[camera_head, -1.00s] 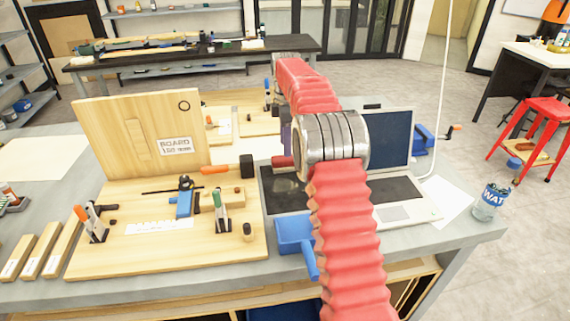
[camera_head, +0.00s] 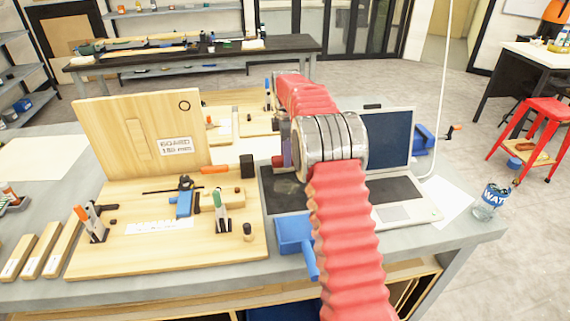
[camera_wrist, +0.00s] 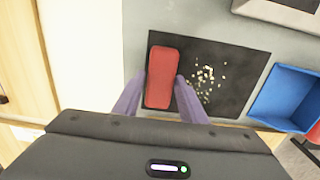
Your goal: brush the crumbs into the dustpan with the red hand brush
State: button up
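The red hand brush (camera_wrist: 162,76) lies on a dark mat (camera_wrist: 238,99) in the wrist view. The two purple fingers of my gripper (camera_wrist: 161,86) are spread, one on each side of the brush's near part; I cannot tell whether they touch it. Pale crumbs (camera_wrist: 207,74) are scattered on the mat, just right of the brush. The blue dustpan (camera_wrist: 288,97) stands right of the mat; it also shows in the head view (camera_head: 293,233). In the head view, only a little of the brush (camera_head: 277,161) shows, left of my wrist.
A laptop (camera_head: 386,135) stands behind and right of the mat. A wooden board (camera_head: 120,254) with clamps and tools fills the left of the bench, with an upright panel (camera_head: 105,125) behind it.

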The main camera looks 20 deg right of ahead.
jog(key=c, duration=0.7)
jog(key=shift+r, duration=3.05)
jog(key=shift+c, duration=0.2)
